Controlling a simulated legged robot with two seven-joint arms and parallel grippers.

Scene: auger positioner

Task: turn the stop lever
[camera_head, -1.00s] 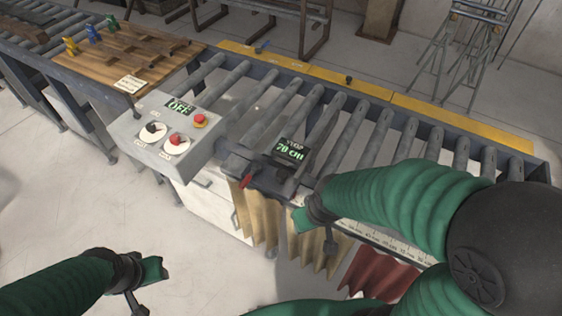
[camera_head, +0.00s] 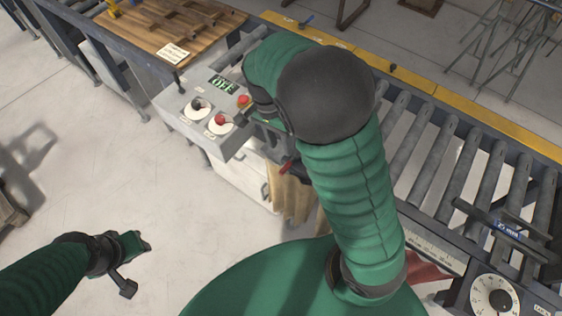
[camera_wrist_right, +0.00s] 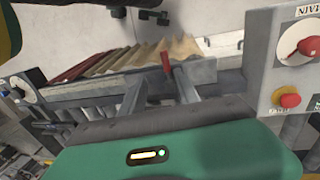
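A lever with a red handle (camera_head: 287,167) sticks out from the front of the roller conveyor, just right of the control box. It also shows in the right wrist view (camera_wrist_right: 166,62), standing upright. I cannot read any label on it. My right gripper (camera_wrist_right: 160,84) shows two grey fingers spread apart and empty, with the red handle beyond the gap, apart from them. In the head view my right gripper is partly hidden by its own arm beside the control box. My left gripper (camera_head: 132,257) hangs over the bare floor, away from everything; its fingers are unclear.
The grey control box (camera_head: 195,138) has two knobs, a red button (camera_head: 243,100) and a display reading OFF (camera_head: 223,85). A wooden board (camera_head: 165,30) lies behind it. A round dial (camera_head: 494,298) is at lower right. Pleated tan curtains (camera_head: 288,195) hang under the conveyor.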

